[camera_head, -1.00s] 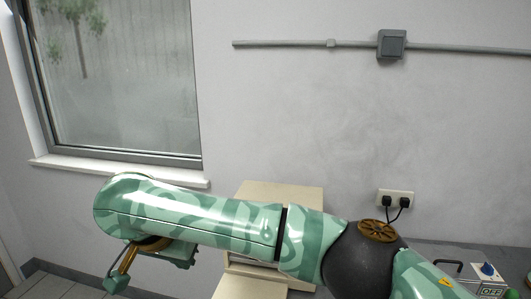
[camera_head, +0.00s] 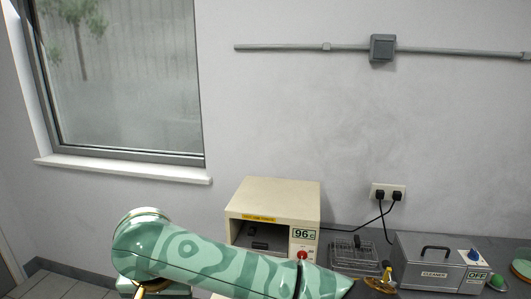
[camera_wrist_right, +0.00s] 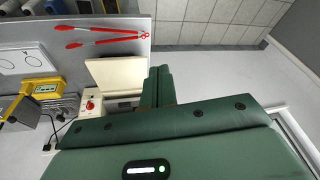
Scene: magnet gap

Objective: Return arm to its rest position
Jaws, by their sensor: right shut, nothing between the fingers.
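My right arm (camera_head: 205,262), green with a lighter pattern, crosses the bottom of the head view, its elbow-like bend at the left. The fingers are seen beside the beige oven (camera_wrist_right: 118,76); I cannot tell the distance. My left gripper is not in view.
The beige oven (camera_head: 275,197) reading 96 stands behind my arm. A wire basket (camera_head: 350,255) and grey cleaner box (camera_head: 430,262) stand right of it. Red tongs (camera_wrist_right: 103,36) lie on the grey bench (camera_wrist_right: 100,52).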

